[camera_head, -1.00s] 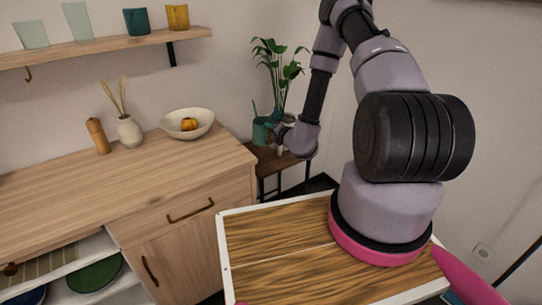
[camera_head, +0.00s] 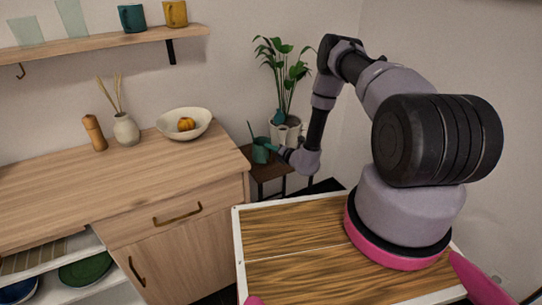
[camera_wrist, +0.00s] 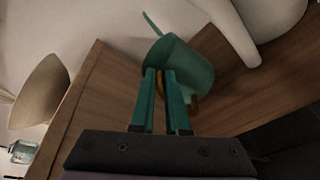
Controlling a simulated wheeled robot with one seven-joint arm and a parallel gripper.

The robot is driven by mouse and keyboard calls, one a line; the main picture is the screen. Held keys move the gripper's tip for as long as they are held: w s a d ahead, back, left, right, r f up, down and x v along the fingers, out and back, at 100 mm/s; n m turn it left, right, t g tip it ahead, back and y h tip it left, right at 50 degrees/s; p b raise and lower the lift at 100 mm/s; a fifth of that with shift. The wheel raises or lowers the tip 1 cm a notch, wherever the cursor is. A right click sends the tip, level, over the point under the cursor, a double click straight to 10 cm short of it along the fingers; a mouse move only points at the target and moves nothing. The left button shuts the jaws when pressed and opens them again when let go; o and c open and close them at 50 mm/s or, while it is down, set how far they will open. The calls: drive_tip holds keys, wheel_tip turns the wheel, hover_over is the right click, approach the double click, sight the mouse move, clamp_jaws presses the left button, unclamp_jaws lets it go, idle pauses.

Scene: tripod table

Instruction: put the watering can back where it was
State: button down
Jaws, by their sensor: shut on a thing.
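The teal watering can (camera_head: 261,153) is at the small dark wooden side table (camera_head: 268,171), beside the plant. Its thin spout points up and to the left, and its body looks tilted. My gripper (camera_head: 283,152) reaches it from the right. In the wrist view the can (camera_wrist: 190,70) lies just beyond my gripper (camera_wrist: 166,78), whose teal fingers are close together on its yellow handle (camera_wrist: 192,101). The fingers hide part of the handle. I cannot tell whether the can's base touches the tabletop.
A leafy plant in a pale pot (camera_head: 288,132) stands close behind the can. The wooden cabinet (camera_head: 110,185) is to the left, with a white bowl (camera_head: 165,124) holding an orange item, a vase (camera_head: 126,131) and a mill (camera_head: 95,132).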

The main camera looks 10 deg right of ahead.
sight(267, 152)
drive_tip(key=shift+f, duration=1.8)
drive_tip(key=c, duration=0.9)
unclamp_jaws()
